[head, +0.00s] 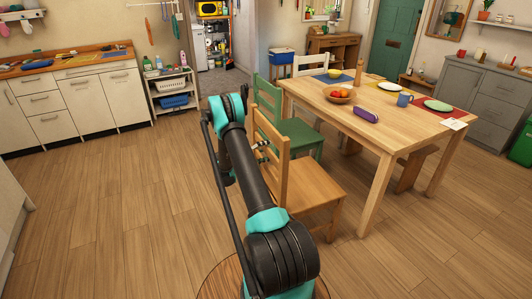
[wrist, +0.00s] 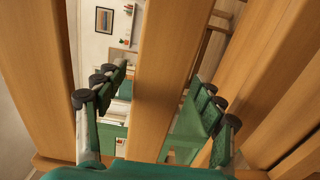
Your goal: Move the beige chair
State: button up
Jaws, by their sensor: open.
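The beige chair (head: 308,184), in light wood, stands upright on the floor in the middle of the head view, seat towards the table. My arm reaches to the left of its slatted back. My gripper shows only in small part there, mostly hidden by my arm and the chair back. In the wrist view my gripper (wrist: 158,95) is open, with one green finger on each side of an upright slat (wrist: 168,55) of the chair back. The slat lies between the fingers, apparently without being clamped. I cannot tell whether either finger touches it.
The wooden table (head: 330,112) stands right of the chair, with bowls, plates and a mug on it. A green chair (head: 296,132) stands just behind, and a white chair (head: 310,62) farther back. Open floor (head: 130,205) lies to the left, before the white cabinets (head: 88,103).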

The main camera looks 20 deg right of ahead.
jog(key=shift+c, duration=0.6)
grip_shut()
jog(key=shift+f, duration=0.1)
jog(key=shift+d, duration=0.1)
